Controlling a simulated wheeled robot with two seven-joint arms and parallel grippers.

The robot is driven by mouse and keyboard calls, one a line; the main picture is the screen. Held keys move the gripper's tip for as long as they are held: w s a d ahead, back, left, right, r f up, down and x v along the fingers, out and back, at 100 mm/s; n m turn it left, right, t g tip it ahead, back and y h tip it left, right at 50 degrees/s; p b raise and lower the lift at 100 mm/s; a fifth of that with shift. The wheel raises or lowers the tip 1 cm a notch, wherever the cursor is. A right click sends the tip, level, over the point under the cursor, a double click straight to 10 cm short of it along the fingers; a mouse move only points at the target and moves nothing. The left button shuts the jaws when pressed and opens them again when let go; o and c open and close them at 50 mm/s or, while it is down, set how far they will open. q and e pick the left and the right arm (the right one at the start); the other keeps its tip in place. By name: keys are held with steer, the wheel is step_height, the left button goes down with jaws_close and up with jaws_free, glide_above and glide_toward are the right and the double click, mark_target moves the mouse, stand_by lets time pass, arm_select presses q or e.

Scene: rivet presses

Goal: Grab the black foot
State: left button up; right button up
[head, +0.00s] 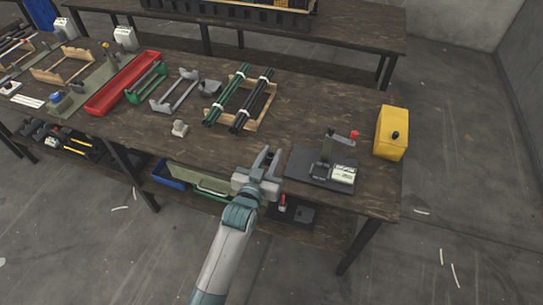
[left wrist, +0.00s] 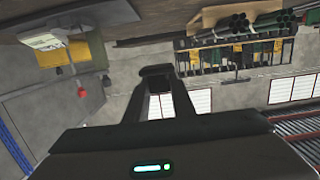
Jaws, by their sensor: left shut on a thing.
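My left gripper (head: 268,162) is over the front edge of the table, just left of the dark base plate of a small press (head: 326,150). In the left wrist view my left gripper (left wrist: 157,82) has its two dark fingers closed in on a small dark piece at the tips, which I take to be the black foot (left wrist: 155,70). The fingers and wrist hide most of it, and in the head view it is hard to make out between the fingers. My right gripper is not in view.
A yellow box (head: 391,133) stands at the table's right end. A wooden tray (head: 262,113) with dark green and black tubes lies behind my gripper. A small beige part (head: 180,128) lies left of it. A lower shelf holds a blue bin (head: 168,175). Bare tabletop lies between.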

arm_select(q)
steer(key=shift+s+r, duration=0.15)
steer(key=shift+s, duration=0.05)
steer(key=shift+w, duration=0.1)
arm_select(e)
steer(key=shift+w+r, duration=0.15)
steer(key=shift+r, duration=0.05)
